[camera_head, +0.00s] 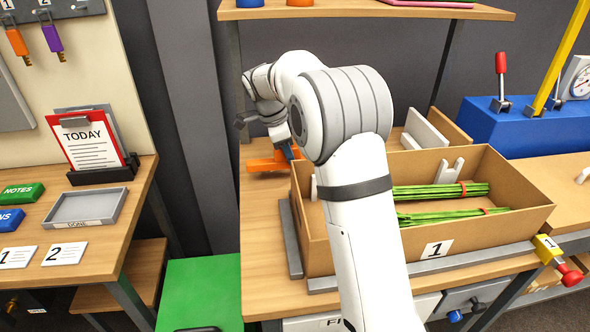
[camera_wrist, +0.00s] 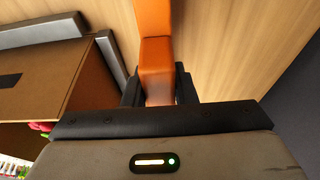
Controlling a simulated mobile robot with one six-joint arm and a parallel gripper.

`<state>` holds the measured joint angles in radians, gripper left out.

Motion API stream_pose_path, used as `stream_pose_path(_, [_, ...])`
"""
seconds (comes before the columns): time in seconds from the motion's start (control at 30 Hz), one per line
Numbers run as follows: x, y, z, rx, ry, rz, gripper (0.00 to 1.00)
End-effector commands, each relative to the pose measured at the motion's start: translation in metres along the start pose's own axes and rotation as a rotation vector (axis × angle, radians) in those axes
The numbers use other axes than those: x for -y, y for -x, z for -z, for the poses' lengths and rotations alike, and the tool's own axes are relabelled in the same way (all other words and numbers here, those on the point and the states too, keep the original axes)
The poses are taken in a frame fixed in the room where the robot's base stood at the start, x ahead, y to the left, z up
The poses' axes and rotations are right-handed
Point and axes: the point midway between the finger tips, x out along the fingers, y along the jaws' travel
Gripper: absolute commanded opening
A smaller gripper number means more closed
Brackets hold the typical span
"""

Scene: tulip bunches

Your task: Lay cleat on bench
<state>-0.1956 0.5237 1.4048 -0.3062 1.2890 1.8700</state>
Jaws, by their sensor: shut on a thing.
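An orange cleat (camera_head: 268,162) is at the left end of the wooden bench (camera_head: 262,235), left of the cardboard box. My gripper (camera_head: 290,152) is at the cleat's right part, mostly hidden behind my arm in the head view. In the wrist view my gripper (camera_wrist: 160,90) is shut on the orange cleat (camera_wrist: 155,50), with a dark finger on each side. The cleat lies very close to the bench wood (camera_wrist: 225,40); I cannot tell whether it touches.
A cardboard box (camera_head: 480,232) marked 1 holds green tulip bunches (camera_head: 440,191) on the bench, framed by grey rails (camera_head: 290,240). White and brown boards (camera_head: 425,130) stand behind it. A shelf (camera_head: 380,11) hangs above. Bench wood left of the box is clear.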

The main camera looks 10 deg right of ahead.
Motion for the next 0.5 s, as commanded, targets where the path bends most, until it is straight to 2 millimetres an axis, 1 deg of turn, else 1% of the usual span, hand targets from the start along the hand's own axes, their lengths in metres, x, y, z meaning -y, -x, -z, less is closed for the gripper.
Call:
stream_pose_path(0.03, [0.0, -0.005, -0.002, 0.0, 0.001, 0.0, 0.01])
stream_pose_path(0.17, [0.0, -0.013, -0.005, 0.0, 0.002, 0.0, 0.01])
stream_pose_path(0.4, [-0.001, -0.043, -0.014, 0.0, 0.004, 0.0, 0.01])
stream_pose_path(0.5, [0.0, -0.044, -0.015, 0.001, 0.003, 0.003, 0.01])
